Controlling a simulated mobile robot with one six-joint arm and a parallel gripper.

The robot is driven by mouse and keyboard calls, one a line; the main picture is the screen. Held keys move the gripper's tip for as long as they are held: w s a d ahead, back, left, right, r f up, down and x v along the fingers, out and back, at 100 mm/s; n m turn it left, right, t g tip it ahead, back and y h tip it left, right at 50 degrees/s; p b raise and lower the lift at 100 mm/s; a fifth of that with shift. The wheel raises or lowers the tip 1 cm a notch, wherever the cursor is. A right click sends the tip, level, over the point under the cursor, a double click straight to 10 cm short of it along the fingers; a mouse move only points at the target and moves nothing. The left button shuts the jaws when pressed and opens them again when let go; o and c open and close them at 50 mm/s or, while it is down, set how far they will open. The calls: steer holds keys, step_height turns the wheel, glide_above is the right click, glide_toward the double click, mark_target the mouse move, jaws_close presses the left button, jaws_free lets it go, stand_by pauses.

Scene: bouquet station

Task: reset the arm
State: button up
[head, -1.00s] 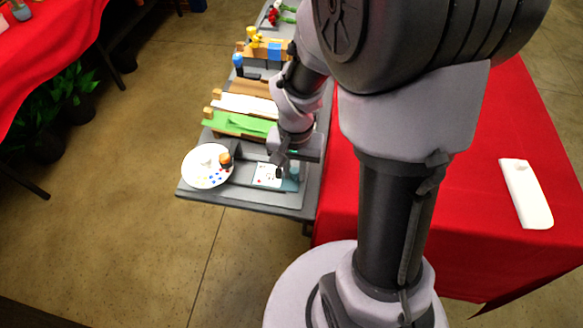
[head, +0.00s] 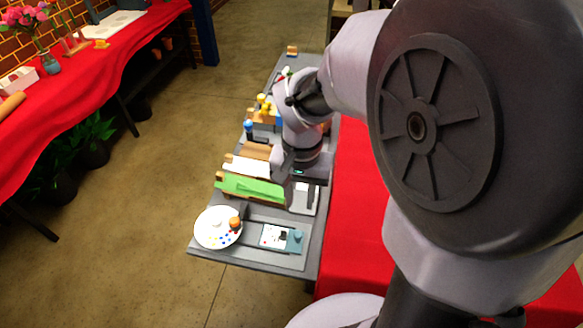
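My gripper (head: 287,172) hangs over the grey work table, near the right end of the green strip in the head view. Its fingers are small and dark here, and I cannot tell whether they are open or shut. Nothing is clearly seen held in it. My arm fills the right side of the view and hides part of the scene.
The grey table (head: 205,247) carries a white plate (head: 208,238) with coloured dots, a small card (head: 272,236), a green strip (head: 248,189) and a white strip (head: 247,167). A red-covered table (head: 352,225) stands at right, another (head: 70,95) at left. Open floor (head: 170,150) lies between.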

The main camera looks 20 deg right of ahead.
steer(key=shift+r, duration=0.5)
steer(key=s+a+r+n+t+y+b, duration=0.1)
steer(key=s+a+r+n+t+y, duration=0.1)
steer(key=s+a+r+t, duration=0.3)
steer(key=s+a+r, duration=0.3)
steer(key=s, duration=0.1)
steer(key=shift+s+a+r+n+t+b, duration=0.35)
steer(key=shift+s+n+t, duration=0.05)
stand_by(2.5)
